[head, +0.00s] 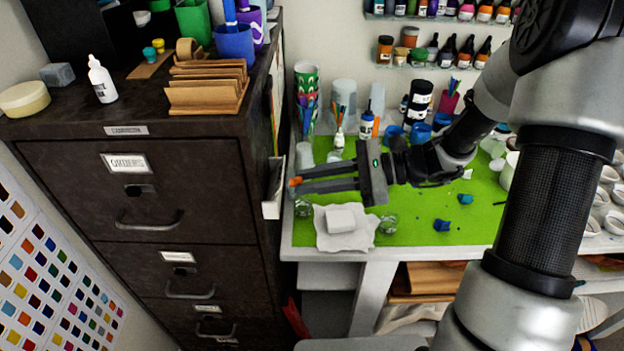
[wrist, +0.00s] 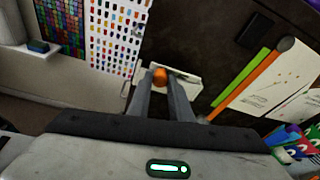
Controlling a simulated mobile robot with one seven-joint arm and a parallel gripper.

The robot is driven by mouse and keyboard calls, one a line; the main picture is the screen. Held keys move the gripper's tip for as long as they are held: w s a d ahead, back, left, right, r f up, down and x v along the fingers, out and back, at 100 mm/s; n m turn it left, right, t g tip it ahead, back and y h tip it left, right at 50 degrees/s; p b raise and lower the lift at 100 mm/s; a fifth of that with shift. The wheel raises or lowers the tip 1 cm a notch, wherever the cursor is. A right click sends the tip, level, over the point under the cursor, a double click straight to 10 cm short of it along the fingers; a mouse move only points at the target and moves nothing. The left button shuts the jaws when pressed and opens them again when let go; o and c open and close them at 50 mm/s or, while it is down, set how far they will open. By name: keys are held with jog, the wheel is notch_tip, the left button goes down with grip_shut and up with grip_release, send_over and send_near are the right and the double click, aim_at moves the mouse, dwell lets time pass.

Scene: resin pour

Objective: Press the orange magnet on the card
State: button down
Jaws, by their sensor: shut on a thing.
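My gripper (head: 295,185) is shut on the orange magnet (head: 295,181), at the side of the dark filing cabinet. In the wrist view the magnet (wrist: 160,75) sits between the fingertips (wrist: 162,80). Behind it is a white pocket-like piece (wrist: 187,84) on the cabinet side; it also shows in the head view (head: 271,208). I cannot tell whether the magnet touches it. White sheets (wrist: 292,92) with a drawing are on the dark side to the right in the wrist view, near green and orange strips. I cannot tell which piece is the card.
The filing cabinet (head: 150,190) stands left of my gripper. A table with a green mat (head: 440,210) is below and to the right, with a white block (head: 340,220), glass jars, cups and bottles. Paint bottles line the wall shelves (head: 440,15).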

aim_at(291, 180)
jog(key=shift+w+a, duration=0.1)
jog(key=shift+a, duration=2.1)
dwell(0.4)
dwell(0.4)
jog(key=c, duration=1)
grip_release()
jog(key=shift+c, duration=0.2)
jog(key=shift+d, duration=0.15)
jog(key=d+p, duration=0.1)
jog(key=d, duration=0.5)
jog(key=shift+d, duration=0.4)
